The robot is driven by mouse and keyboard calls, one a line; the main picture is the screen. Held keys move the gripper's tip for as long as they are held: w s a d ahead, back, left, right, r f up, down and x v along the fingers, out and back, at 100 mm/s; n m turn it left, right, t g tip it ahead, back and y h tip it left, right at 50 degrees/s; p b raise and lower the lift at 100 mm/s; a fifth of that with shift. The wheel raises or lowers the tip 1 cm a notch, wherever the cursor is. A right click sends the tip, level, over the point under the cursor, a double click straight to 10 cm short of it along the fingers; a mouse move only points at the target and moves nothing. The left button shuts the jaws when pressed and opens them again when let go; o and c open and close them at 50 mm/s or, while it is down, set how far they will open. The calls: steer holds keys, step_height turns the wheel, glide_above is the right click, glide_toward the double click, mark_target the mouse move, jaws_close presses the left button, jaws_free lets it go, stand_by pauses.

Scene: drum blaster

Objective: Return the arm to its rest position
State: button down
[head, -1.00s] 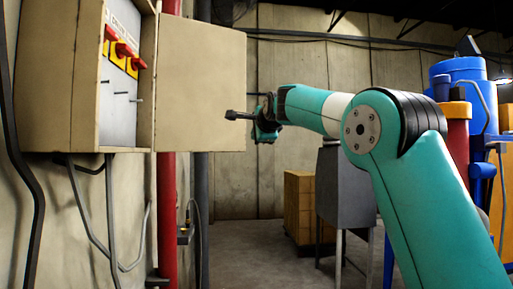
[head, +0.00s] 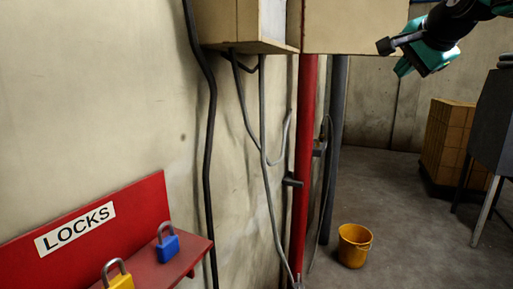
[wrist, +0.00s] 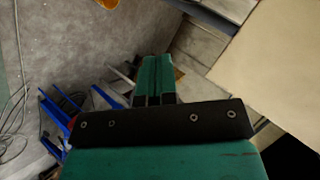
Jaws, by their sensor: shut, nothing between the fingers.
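Most of my arm is outside the head view.
The beige cabinet (head: 240,25) hangs on the left wall beside a red pipe (head: 305,150). A red lock shelf (head: 165,262) holds a blue padlock (head: 167,245) and a yellow padlock (head: 118,277). A yellow bucket (head: 354,246) stands on open floor.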

steer(key=s+a+f+n+g+y, duration=0.3)
steer(key=s+a+f+n+g, duration=0.2)
steer(key=s+a+f+n, duration=0.65)
steer(key=s+a+f+n+g, duration=0.3)
steer(key=s+f+n, duration=0.1)
steer(key=s+f, duration=0.4)
steer(key=s+a+f+n+g+y, duration=0.1)
steer(key=s+a+f+n+g, duration=0.2)
steer(key=s, duration=1)
step_height(320, 180, down, 5)
steer(key=shift+r+n, duration=0.1)
steer(key=shift+n, duration=0.85)
